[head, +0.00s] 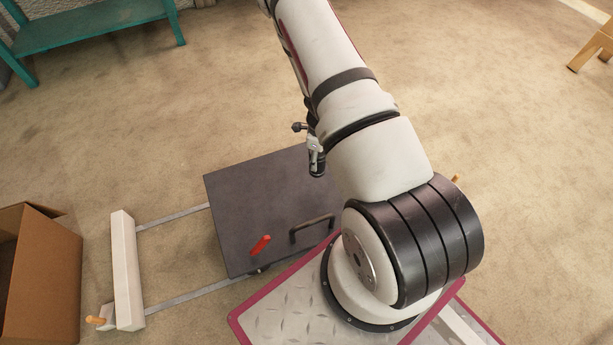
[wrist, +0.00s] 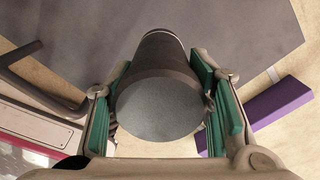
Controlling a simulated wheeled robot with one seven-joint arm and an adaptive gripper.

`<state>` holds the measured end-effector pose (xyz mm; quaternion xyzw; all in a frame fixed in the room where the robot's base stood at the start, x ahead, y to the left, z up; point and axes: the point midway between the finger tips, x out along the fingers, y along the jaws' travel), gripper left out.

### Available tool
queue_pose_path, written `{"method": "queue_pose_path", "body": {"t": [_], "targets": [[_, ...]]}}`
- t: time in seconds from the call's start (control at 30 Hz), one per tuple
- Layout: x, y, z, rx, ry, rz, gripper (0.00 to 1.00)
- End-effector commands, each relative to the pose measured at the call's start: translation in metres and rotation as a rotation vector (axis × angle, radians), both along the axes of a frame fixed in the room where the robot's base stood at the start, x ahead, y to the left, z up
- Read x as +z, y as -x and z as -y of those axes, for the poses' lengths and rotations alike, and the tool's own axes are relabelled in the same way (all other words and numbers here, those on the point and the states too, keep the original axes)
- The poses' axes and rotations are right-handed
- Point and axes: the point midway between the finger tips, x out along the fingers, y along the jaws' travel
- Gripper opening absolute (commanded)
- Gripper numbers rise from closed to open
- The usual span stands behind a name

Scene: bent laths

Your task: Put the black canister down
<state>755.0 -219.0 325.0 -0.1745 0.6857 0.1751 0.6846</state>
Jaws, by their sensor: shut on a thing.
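The black canister (wrist: 160,84) is a dark cylinder with a grey round end, seen end-on in the wrist view. My gripper (wrist: 161,98) is shut on it, with a green-padded finger on each side. In the head view my gripper (head: 314,150) is partly hidden behind my arm, and the dark canister (head: 317,171) shows just below it. It is over the edge region of a dark grey flat panel (head: 245,205). I cannot tell whether the canister touches the panel or hangs above it.
The panel carries a dark bar handle (head: 312,228) and a red peg (head: 260,245). Metal strips (head: 175,217) join it to a white beam (head: 126,270). A cardboard box (head: 45,270) stands at left, a teal bench (head: 95,22) behind. A purple bar (wrist: 268,112) shows in the wrist view.

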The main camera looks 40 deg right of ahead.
Motion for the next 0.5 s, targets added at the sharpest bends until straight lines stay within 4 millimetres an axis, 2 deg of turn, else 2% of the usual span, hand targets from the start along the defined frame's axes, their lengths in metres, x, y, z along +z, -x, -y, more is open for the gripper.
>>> {"method": "queue_pose_path", "body": {"t": [0.03,0.13,0.37,0.5], "targets": [[-0.014,0.0,0.0,0.001,0.0,-0.001,0.11],[-0.032,0.001,-0.001,0.002,-0.001,-0.002,0.11],[-0.053,0.0,-0.001,0.004,-0.001,0.0,0.11],[-0.073,0.0,0.0,0.006,-0.001,0.0,0.11]]}}
